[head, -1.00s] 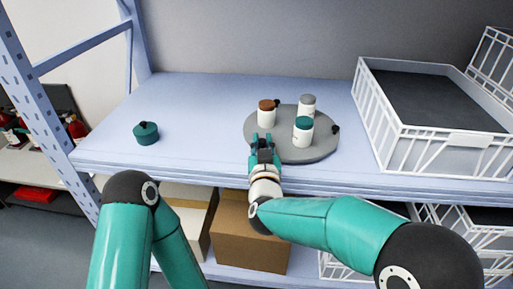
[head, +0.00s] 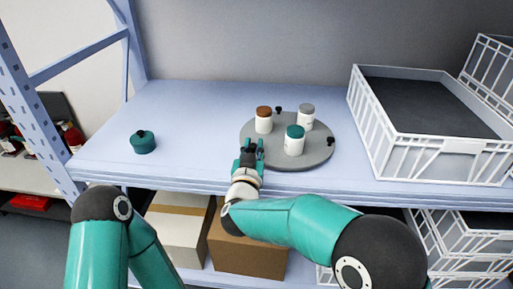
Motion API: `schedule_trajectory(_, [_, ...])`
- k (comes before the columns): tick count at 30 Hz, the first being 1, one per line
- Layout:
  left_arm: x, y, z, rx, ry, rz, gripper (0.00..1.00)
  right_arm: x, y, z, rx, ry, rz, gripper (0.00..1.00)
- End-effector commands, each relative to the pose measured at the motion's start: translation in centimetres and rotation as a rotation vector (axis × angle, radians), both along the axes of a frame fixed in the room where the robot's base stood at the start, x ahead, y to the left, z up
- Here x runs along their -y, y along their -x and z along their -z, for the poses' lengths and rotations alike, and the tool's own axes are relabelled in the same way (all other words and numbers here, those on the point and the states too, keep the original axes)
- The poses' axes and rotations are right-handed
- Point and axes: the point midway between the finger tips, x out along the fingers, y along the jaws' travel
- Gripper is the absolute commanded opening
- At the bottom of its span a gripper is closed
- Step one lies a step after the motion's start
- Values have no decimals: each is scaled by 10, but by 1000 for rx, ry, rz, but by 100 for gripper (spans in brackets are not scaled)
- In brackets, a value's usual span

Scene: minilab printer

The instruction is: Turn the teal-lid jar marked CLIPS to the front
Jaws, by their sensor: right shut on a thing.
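The teal-lid jar (head: 294,142) stands upright on the round grey turntable (head: 308,160), near its front middle. Its white body carries small marks that I cannot read. My right gripper (head: 250,152) is at the turntable's front left rim, left of the teal-lid jar and apart from it. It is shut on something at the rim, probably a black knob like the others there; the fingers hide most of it.
A brown-lid jar (head: 263,121) and a grey-lid jar (head: 306,117) share the turntable. Black knobs show at its back (head: 279,110) and right rim (head: 331,141). A white wire basket (head: 440,160) stands right.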

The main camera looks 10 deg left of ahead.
Motion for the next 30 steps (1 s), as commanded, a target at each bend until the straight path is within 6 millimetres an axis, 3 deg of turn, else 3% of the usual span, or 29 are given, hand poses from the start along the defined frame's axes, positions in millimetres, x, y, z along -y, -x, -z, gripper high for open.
schedule_trajectory(1, [0, 0, 0, 0, 0, 0, 40, 2, -1, -1, 2, -2, 4, 22])
schedule_trajectory(6, [0, 0, 0, 0, 0, 0, 40, 2, -1, -1, 1, -2, 3, 48])
schedule_trajectory(17, [0, 0, -1, 0, 0, 0, 40, 1, 0, -4, 2, -2, 2, 48])
schedule_trajectory(23, [0, 0, -1, 0, 0, 0, 40, 1, 0, -30, 5, -6, 2, 48])
schedule_trajectory(30, [0, 0, 0, 0, 0, 0, 40, 1, -1, -73, 4, -5, 3, 48])
